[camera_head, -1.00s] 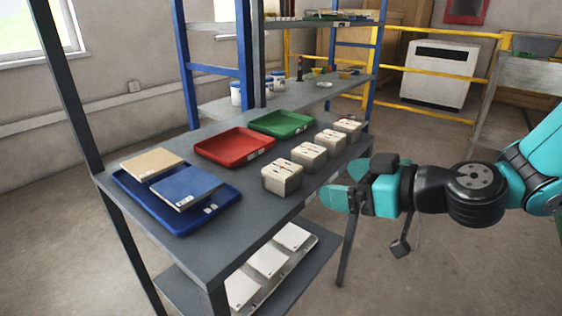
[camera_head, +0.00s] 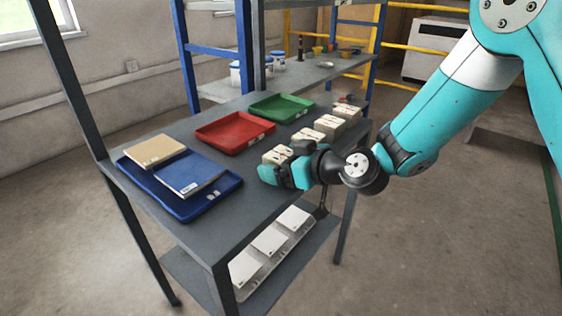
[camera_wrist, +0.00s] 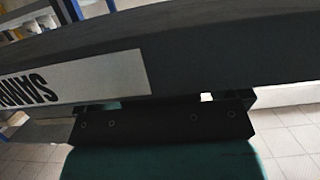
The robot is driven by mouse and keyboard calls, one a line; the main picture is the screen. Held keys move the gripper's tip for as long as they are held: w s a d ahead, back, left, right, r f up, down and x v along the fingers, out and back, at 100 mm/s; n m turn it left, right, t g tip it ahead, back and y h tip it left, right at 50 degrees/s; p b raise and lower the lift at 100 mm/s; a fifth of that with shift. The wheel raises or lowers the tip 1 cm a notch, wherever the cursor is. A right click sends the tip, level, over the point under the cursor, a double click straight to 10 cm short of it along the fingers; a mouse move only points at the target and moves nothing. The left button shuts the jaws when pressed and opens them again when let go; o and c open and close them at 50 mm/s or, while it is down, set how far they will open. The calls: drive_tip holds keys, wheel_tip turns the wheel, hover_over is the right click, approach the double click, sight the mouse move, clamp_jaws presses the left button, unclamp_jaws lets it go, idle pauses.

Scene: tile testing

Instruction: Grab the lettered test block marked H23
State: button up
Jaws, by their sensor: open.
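Several beige square test blocks stand in a row along the right side of the grey shelf top; the nearest block (camera_head: 275,156) is partly hidden by my gripper. Behind it are a second block (camera_head: 304,138), a third block (camera_head: 328,125) and a far block (camera_head: 347,112). Their dark and red markings are too small to read, so I cannot tell which is H23. My gripper (camera_head: 270,175) is open, low at the shelf's front edge beside the nearest block; contact cannot be told. No block is recognizable in the wrist view.
On the shelf top (camera_head: 225,225) are a red tray (camera_head: 235,145), a green tray (camera_head: 280,116) and a blue tray (camera_head: 228,192) bearing a tan tile (camera_head: 154,150) and blue tile (camera_head: 190,174). White tiles (camera_head: 268,240) lie on the lower shelf. Blue uprights stand behind.

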drive_tip(key=shift+w+a, duration=0.1)
drive_tip(key=shift+a, duration=0.05)
drive_tip(key=c, duration=1.1)
drive_tip(key=shift+c, duration=0.7)
drive_tip(key=shift+r, duration=0.1)
